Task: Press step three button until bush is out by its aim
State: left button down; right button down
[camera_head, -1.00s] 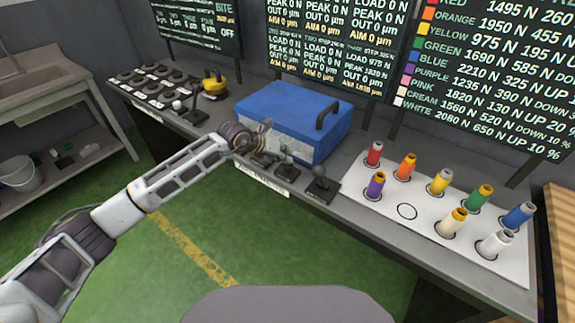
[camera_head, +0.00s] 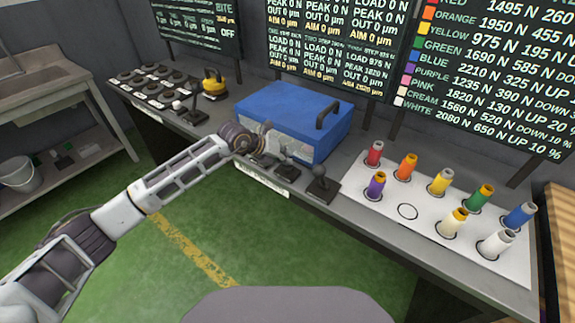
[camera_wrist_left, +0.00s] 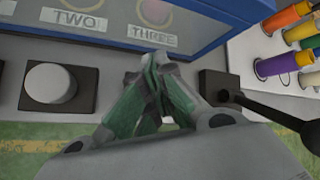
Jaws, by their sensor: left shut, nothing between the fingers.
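My left gripper (camera_head: 262,138) is at the front of the blue box (camera_head: 290,108) on the bench. In the left wrist view its fingers (camera_wrist_left: 158,62) are shut together with nothing between them. The tips are just below the THREE label (camera_wrist_left: 152,37) on the blue front. The fingers hide the bench spot in front of that label, so I cannot see a step three button or whether they touch one. A white round button (camera_wrist_left: 49,83) on a dark block stands to the left, in front of the TWO label (camera_wrist_left: 79,20). My right gripper is not in view.
A white sheet (camera_head: 350,187) holds several coloured bushes at the right. Readout boards (camera_head: 335,45) hang behind. A yellow device (camera_head: 214,85) stands left.

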pick_arm(q)
jog(key=shift+f, duration=0.2)
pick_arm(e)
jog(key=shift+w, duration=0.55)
pick_arm(q)
jog(key=shift+r, duration=0.15)
jog(key=shift+r+p, duration=0.3)
jog(key=shift+r, duration=0.65)
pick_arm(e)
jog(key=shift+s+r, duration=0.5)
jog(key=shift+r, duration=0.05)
pick_arm(q)
jog(key=shift+r+p, duration=0.1)
jog(key=shift+p, duration=0.2)
